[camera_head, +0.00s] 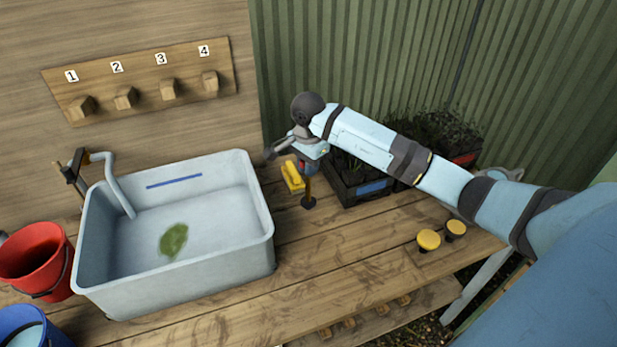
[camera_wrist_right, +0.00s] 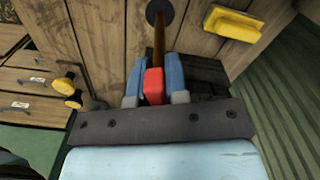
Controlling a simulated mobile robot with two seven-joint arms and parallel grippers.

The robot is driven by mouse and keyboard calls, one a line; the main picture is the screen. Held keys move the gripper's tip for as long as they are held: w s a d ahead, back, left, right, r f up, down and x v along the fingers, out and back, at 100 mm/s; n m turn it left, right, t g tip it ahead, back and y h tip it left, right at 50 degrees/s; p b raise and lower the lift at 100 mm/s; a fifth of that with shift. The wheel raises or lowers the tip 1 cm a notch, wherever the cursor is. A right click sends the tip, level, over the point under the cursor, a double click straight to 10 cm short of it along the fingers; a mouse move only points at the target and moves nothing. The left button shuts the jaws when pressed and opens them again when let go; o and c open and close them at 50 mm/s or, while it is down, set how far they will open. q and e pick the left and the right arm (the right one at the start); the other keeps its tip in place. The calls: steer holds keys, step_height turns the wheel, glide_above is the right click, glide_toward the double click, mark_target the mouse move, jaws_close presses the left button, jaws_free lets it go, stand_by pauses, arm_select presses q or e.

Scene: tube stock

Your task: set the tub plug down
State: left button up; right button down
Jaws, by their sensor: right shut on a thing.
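The tub plug (camera_wrist_right: 158,42) has a dark round disc, a brown stem and a red grip. My right gripper (camera_wrist_right: 154,76) is shut on the red grip, with a blue finger on each side. In the head view, the plug (camera_head: 308,202) stands about upright below my right gripper (camera_head: 304,166), its disc at or just above the wooden bench (camera_head: 345,260); I cannot tell whether it touches. The grip is partly hidden there by the gripper. My left gripper is not in view.
A yellow block-like thing (camera_head: 292,177) lies close beside the plug. The grey tub (camera_head: 258,262) with a green patch inside stands to the left. A dark planter crate (camera_head: 345,190) is behind right. Two yellow-topped knobs (camera_head: 428,239) are farther right. Bench in front is clear.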

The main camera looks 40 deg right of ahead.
glide_above(308, 200)
steer(key=f, duration=0.4)
steer(key=shift+w+d+f, duration=0.25)
steer(key=shift+f, duration=0.05)
steer(key=shift+f, duration=0.2)
steer(key=c, duration=1.1)
jaws_free()
steer(key=shift+r, duration=0.2)
step_height(308, 200, up, 12)
steer(key=shift+b, duration=0.7)
